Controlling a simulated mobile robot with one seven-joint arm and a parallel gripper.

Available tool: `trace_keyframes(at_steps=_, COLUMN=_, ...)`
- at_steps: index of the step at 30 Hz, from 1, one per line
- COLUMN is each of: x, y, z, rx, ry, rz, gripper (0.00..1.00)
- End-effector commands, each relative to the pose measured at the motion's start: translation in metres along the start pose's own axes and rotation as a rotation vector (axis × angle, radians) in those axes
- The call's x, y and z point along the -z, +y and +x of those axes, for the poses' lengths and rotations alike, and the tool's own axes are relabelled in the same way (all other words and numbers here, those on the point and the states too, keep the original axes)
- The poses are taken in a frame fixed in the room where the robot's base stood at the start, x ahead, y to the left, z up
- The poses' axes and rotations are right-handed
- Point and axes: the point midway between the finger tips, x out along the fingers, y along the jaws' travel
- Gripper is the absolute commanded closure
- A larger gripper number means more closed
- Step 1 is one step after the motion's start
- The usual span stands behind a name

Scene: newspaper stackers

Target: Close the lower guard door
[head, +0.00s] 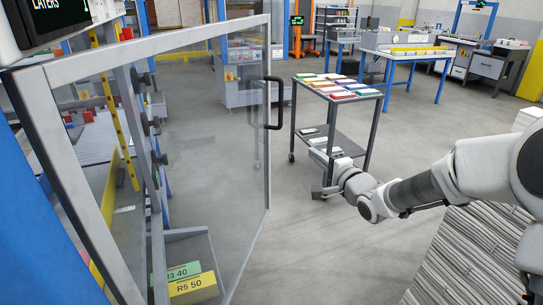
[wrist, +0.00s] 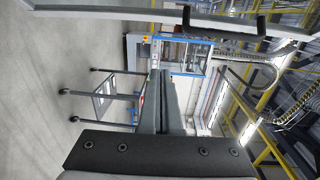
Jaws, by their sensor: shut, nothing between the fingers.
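The lower guard door (head: 215,150) is a clear panel in a grey metal frame. It stands open in the head view, swung out from the blue machine at the left. Its dark bar handle (head: 279,103) is on the right upright of the frame. My gripper (head: 316,156) is right of the handle and lower in the picture, apart from the door. Its fingers (wrist: 165,82) are together and empty in the wrist view. The door frame (wrist: 120,10) and handle (wrist: 198,30) show along the top of the wrist view, turned sideways, clear of the fingers.
A wheeled cart (head: 378,94) with colourful stacks stands behind my gripper; it also shows in the wrist view (wrist: 62,92). Blue-framed tables stand farther back. The floor around the door is clear.

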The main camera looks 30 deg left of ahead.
Motion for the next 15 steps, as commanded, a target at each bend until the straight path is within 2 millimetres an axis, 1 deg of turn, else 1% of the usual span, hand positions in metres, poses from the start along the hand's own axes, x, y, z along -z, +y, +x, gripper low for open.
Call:
trace_keyframes(at_steps=1, x=-0.011, y=0.004, z=-0.004, rx=0.025, ry=-0.032, rz=-0.009, gripper=1.00)
trace_keyframes(at_steps=3, x=-0.022, y=0.001, z=-0.009, rx=0.053, ry=-0.068, rz=-0.017, gripper=1.00)
trace_keyframes(at_steps=6, x=-0.032, y=-0.002, z=-0.011, rx=0.075, ry=-0.097, rz=-0.023, gripper=1.00)
trace_keyframes(at_steps=8, x=-0.034, y=-0.003, z=-0.010, rx=0.080, ry=-0.103, rz=-0.024, gripper=1.00)
trace_keyframes(at_steps=11, x=-0.035, y=-0.004, z=-0.001, rx=0.081, ry=-0.104, rz=-0.024, gripper=1.00)
trace_keyframes(at_steps=15, x=-0.037, y=-0.004, z=0.021, rx=0.081, ry=-0.104, rz=-0.023, gripper=1.00)
